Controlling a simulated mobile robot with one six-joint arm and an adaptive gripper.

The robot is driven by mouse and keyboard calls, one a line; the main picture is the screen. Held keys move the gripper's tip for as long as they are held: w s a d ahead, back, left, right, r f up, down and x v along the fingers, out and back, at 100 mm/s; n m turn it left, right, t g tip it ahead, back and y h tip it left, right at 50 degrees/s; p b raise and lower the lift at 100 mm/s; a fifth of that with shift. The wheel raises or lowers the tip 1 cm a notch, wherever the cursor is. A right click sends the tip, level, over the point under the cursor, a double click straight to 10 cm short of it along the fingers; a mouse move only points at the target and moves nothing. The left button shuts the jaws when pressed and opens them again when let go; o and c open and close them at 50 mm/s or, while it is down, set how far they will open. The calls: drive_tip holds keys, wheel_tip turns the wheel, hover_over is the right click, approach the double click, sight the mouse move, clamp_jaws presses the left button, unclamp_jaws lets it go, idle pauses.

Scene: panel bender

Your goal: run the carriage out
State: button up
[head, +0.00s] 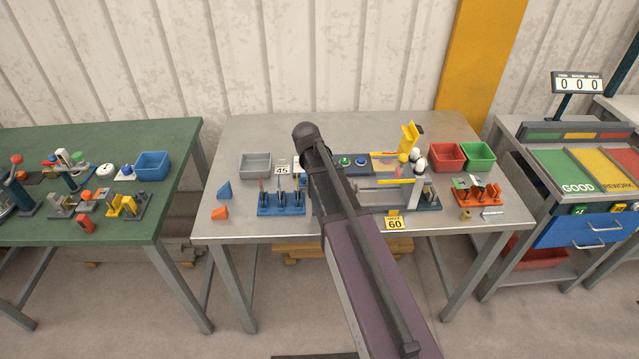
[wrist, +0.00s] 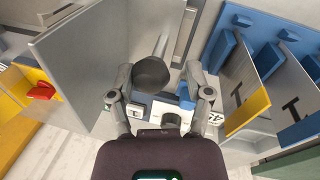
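The panel bender (head: 405,190) stands on the grey table, with a raised yellow part and a yellow bar; my arm hides its left part in the head view. In the wrist view a dark round knob (wrist: 151,76) on a grey rod shows between my fingers. I cannot tell for sure whether the knob belongs to the carriage. My gripper (wrist: 159,82) is open, one finger on each side of the knob's place in the picture. No contact shows, and the depth between them is unclear. My gripper is hidden in the head view.
A large grey plate (wrist: 85,65) is close on the left in the wrist view. A blue rack (wrist: 262,38) with upright plates is close on the right; it also shows in the head view (head: 280,208). Red (head: 447,155) and green (head: 478,153) bins stand at the table's right.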

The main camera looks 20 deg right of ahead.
drive_tip(key=shift+d, duration=0.1)
idle(0.5)
drive_tip(key=shift+t+y, duration=0.8)
drive_tip(key=shift+y, duration=0.1)
drive_tip(key=w+a+r+p, duration=0.2)
drive_tip(key=a, duration=0.1)
drive_tip(key=a+r+p, duration=0.1)
drive_tip(key=a, duration=0.1)
drive_tip(key=shift+w+r+p, duration=0.25)
drive_tip(key=shift+w+p, duration=0.05)
drive_tip(key=shift+w, duration=0.1)
drive_tip(key=s+f+b, duration=0.1)
drive_tip(key=s+f, duration=0.1)
drive_tip(key=s, duration=0.8)
drive_tip(key=s+f+g+b, duration=0.1)
drive_tip(key=s+b, duration=0.1)
drive_tip(key=s, duration=0.8)
drive_tip(key=shift+s+f+g+b, duration=0.2)
drive_tip(key=shift+f+g+b, duration=0.1)
drive_tip(key=shift+f, duration=0.1)
